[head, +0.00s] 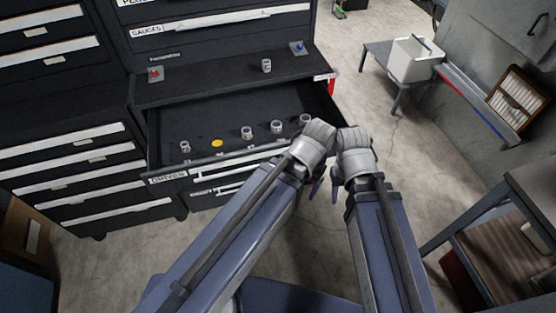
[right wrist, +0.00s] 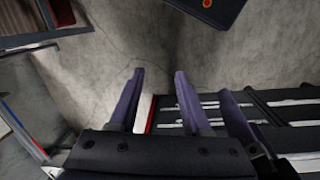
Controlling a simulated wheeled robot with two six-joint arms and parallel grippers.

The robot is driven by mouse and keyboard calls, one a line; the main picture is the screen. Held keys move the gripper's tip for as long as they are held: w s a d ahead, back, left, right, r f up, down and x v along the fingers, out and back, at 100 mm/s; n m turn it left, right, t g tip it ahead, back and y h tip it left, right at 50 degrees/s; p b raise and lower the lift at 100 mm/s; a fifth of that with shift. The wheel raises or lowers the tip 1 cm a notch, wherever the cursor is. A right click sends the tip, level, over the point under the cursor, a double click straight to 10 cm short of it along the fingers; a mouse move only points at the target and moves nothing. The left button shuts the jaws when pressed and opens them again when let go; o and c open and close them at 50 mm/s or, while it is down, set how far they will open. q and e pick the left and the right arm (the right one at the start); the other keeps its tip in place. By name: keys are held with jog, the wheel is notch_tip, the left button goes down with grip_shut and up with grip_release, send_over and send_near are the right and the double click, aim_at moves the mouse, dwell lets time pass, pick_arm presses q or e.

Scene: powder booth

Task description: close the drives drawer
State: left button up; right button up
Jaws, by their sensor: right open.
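The drives drawer (head: 168,180) stands pulled out of the dark tool cabinet in the head view, its label at the left of its front. Several small metal sockets (head: 247,132) and a yellow disc (head: 217,143) lie in it. My right gripper (head: 326,187) points down by the drawer's right front corner, mostly hidden by my wrists. In the right wrist view it (right wrist: 159,74) is open, with nothing between its fingers. I cannot tell whether it touches the drawer. My left arm reaches the drawer's right front; its gripper is hidden.
The cabinet top ledge (head: 200,86) holds one socket (head: 266,66), a red-knobbed piece (head: 155,74) and a blue-knobbed piece (head: 298,47). A white bin (head: 410,62) stands on a low table at right. A workbench (head: 500,215) stands at lower right. Floor between is clear.

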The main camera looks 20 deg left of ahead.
jog(key=shift+w+f+n, duration=0.1)
jog(key=shift+w+n, duration=0.25)
jog(key=shift+n, duration=0.25)
jog(key=shift+c, duration=1.4)
jog(key=w+n+y, duration=0.1)
jog(key=w+n, duration=0.1)
jog(key=n, duration=0.1)
jog(key=w+n+y, duration=0.2)
jog(key=n, duration=0.1)
jog(key=w+n+y+b, duration=0.1)
jog(key=w+n, duration=0.1)
jog(key=n, duration=0.1)
jog(key=shift+a+t+y, duration=0.3)
jog(key=shift+y, duration=0.1)
grip_shut()
jog(key=w+d+r+n+t+y, duration=0.1)
jog(key=w+r+n+t+y, duration=0.1)
jog(key=w+n, duration=0.4)
jog(key=shift+w+d+r+n+y, duration=0.15)
jog(key=shift+d+r+n+y, duration=0.4)
jog(key=shift+n, duration=0.95)
